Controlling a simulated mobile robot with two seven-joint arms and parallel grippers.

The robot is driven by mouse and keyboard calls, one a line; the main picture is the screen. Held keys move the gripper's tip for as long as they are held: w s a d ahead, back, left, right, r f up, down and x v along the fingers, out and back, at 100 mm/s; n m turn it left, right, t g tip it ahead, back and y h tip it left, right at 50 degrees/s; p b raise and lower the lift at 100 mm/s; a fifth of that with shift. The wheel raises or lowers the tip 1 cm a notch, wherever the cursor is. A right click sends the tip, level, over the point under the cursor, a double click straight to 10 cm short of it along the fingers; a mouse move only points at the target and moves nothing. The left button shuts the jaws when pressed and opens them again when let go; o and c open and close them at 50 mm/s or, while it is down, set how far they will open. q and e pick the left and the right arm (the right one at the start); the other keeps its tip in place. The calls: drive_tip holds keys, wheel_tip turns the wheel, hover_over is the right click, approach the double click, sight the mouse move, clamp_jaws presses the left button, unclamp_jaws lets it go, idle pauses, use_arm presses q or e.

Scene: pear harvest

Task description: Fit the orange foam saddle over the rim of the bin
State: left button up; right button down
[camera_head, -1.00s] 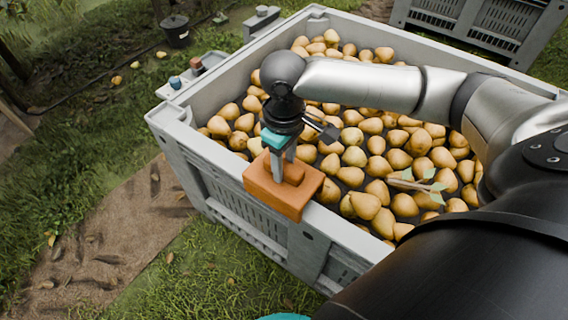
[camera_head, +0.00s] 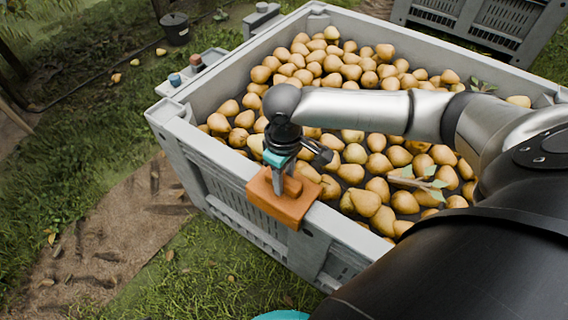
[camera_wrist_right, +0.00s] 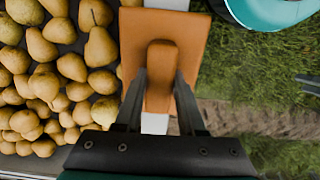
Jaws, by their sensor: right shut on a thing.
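The orange foam saddle (camera_head: 270,203) is at the near left wall of the grey bin (camera_head: 191,142), at the rim. It also shows in the right wrist view (camera_wrist_right: 145,35), with the pale rim running under it. My right gripper (camera_head: 284,188) is shut on the saddle's raised grip from above; its two fingers (camera_wrist_right: 159,85) lie on either side of that grip. The saddle's underside is hidden, so I cannot tell how far down it sits on the rim. My left gripper is not in view.
Pears (camera_head: 375,165) fill the bin, with a leafy twig (camera_head: 415,183) on top. A ledge with small items (camera_head: 195,63) is at the bin's far left side. A black bucket (camera_head: 176,29) stands on the grass. Another crate (camera_head: 478,25) is at the back right.

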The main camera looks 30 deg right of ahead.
idle(0.3)
drive_tip(key=shift+f+p, duration=0.3)
drive_tip(key=shift+p, duration=0.25)
idle(0.5)
drive_tip(key=shift+c, duration=2.1)
unclamp_jaws()
